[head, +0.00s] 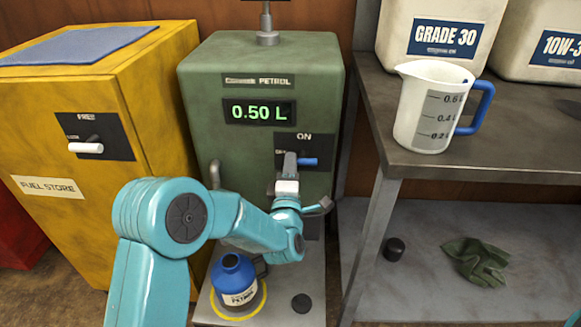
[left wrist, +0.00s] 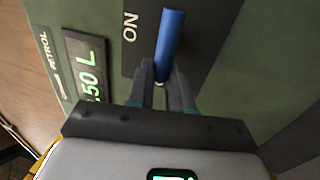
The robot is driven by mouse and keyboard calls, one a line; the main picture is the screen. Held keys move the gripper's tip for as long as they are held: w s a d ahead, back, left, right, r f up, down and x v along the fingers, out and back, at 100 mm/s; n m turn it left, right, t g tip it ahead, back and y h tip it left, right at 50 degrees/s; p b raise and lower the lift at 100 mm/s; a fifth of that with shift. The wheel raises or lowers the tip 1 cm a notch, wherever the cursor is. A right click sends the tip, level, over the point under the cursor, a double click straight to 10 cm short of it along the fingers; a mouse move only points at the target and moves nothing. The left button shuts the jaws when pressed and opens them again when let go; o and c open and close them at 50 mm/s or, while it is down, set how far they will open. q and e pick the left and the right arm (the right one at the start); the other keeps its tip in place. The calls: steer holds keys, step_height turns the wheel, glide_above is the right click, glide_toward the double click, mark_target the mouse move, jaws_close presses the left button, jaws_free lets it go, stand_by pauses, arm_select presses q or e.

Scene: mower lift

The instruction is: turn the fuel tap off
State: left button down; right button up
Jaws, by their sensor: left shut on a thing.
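The fuel tap is a blue lever (head: 308,161) on a black plate marked ON, on the front of the green petrol pump (head: 262,70). In the head view the lever points right, level. In the left wrist view the blue lever (left wrist: 170,45) stands between the fingertips. My left gripper (head: 290,165) is shut on the lever; it also shows in the left wrist view (left wrist: 165,82). The pump display (head: 259,112) reads 0.50 L. A blue petrol can (head: 234,280) stands open on the pump's base plate, partly behind my arm. My right gripper is not in view.
A yellow fuel store cabinet (head: 165,110) with a white handle stands to the left. A metal bench (head: 540,125) at the right holds a measuring jug (head: 425,115) and oil containers.

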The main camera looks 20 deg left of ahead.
arm_select(q)
steer(key=c, duration=1)
jaws_free()
steer(key=shift+c, duration=0.2)
steer(key=v, duration=1.6)
steer(key=shift+s+p, duration=0.2)
steer(key=shift+p, duration=0.15)
steer(key=shift+f, duration=0.1)
